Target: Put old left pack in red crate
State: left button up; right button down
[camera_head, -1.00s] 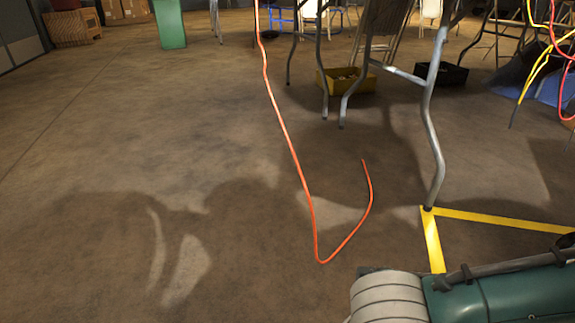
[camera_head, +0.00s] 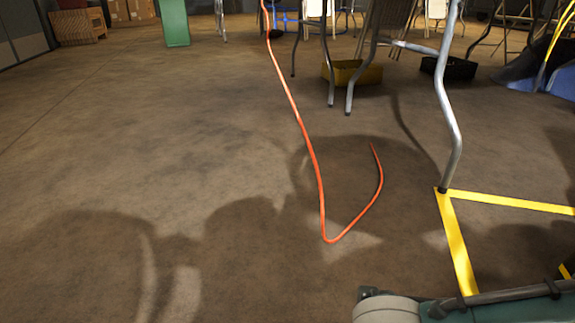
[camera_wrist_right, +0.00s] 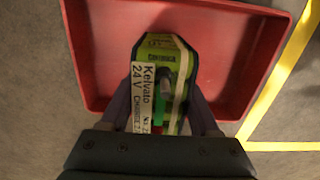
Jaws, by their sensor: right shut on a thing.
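In the right wrist view a green and black pack (camera_wrist_right: 155,52) with a white label reading "Kelvato 24 V" is between the fingers of my right gripper (camera_wrist_right: 162,108). The gripper is shut on it. The red crate (camera_wrist_right: 88,60) lies behind and around the pack in that view, with its walls on the left, right and far sides. I cannot tell whether the pack touches the crate floor. The near side of the crate is hidden by my gripper. The head view shows neither the crate nor the pack. My left gripper is in neither view.
Yellow floor tape (camera_head: 457,245) forms a corner at the right, by a metal table leg (camera_head: 449,120). An orange cord (camera_head: 315,160) lies on the floor. A yellow bin (camera_head: 350,74) and a black bin (camera_head: 447,68) stand further back. The floor at the left is clear.

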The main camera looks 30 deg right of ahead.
jog(key=shift+f, duration=0.15)
jog(key=shift+w+f, duration=0.1)
jog(key=shift+f, duration=0.05)
jog(key=shift+c, duration=0.6)
grip_release()
notch_tip(320, 180, up, 12)
jog(key=p, duration=1)
jog(key=shift+a, duration=0.1)
jog(key=a+r+m+t+y, duration=0.25)
jog(key=a+r+m, duration=0.45)
jog(key=r+m, duration=0.6)
jog(key=s+d+r+m+h, duration=0.2)
jog(key=s+d+r+m, duration=0.1)
jog(key=d+m, duration=0.6)
jog(key=m+t, duration=0.1)
jog(key=m, duration=0.1)
jog(key=shift+r+m, duration=0.15)
jog(key=shift+m, duration=0.25)
